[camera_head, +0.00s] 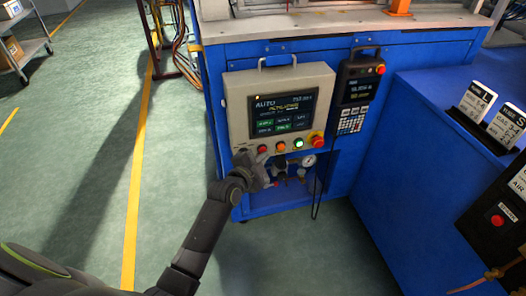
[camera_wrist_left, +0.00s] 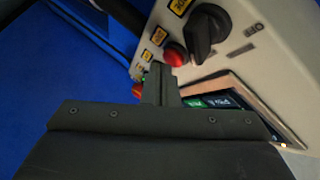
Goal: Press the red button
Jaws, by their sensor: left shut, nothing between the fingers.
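The beige control panel (camera_head: 243,115) on the blue cabinet has a small red button (camera_head: 262,149) at the left of its lower row. Orange (camera_head: 281,146) and green (camera_head: 298,143) buttons follow, then a larger red mushroom button (camera_head: 317,140). My left gripper (camera_head: 268,165) is just below the small red button, shut and empty. In the left wrist view, the shut fingertips (camera_wrist_left: 161,72) point at the panel beside the small red button (camera_wrist_left: 175,55), next to a black knob (camera_wrist_left: 207,30). Whether they touch it I cannot tell. My right gripper is not in view.
A handheld pendant (camera_head: 358,85) hangs right of the panel. A gauge (camera_head: 308,161) and fittings sit in the recess below. Another red button (camera_head: 497,220) is on a black box at far right. The green floor to the left is open.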

